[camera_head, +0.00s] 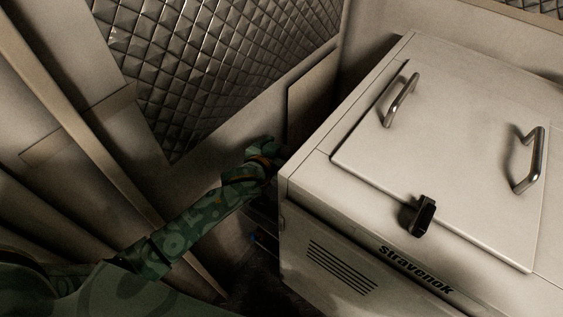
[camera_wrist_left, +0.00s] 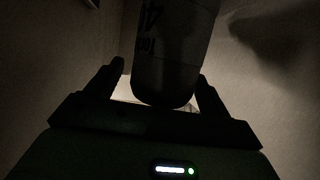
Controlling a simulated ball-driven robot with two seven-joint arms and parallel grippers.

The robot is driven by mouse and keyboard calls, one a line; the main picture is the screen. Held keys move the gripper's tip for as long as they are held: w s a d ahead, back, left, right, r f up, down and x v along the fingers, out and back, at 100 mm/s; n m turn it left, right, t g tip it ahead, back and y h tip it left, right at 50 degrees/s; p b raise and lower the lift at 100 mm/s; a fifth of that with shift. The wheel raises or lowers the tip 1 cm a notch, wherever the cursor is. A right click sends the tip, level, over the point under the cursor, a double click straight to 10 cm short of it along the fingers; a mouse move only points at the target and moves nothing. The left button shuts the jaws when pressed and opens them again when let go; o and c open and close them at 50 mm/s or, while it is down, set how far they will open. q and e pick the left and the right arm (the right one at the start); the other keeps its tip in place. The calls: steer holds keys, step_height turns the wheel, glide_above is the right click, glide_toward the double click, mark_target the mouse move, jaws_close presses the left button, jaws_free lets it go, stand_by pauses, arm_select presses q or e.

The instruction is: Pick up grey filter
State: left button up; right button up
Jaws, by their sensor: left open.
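A dark grey cylinder with a rounded lower end and dark printing, seemingly the grey filter (camera_wrist_left: 170,62), fills the upper middle of the left wrist view. My left gripper (camera_wrist_left: 160,75) is open, with one dark finger on each side of the cylinder's lower end. It is too dark to tell whether either finger touches it. In the head view my left gripper (camera_head: 276,156) is beside the left side of the white chiller, and its fingers are hard to make out. The filter cannot be made out in the head view. My right gripper is not in view.
The white chiller (camera_head: 430,130) stands at the right, with two metal handles (camera_head: 401,100) and a black latch (camera_head: 418,216) on its closed lid. A quilted metal wall panel (camera_head: 215,60) is behind. My left arm reaches into a narrow, dark gap between wall and chiller.

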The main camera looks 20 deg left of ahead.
arm_select(q)
steer(key=shift+r, duration=0.15)
steer(key=c, duration=1.3)
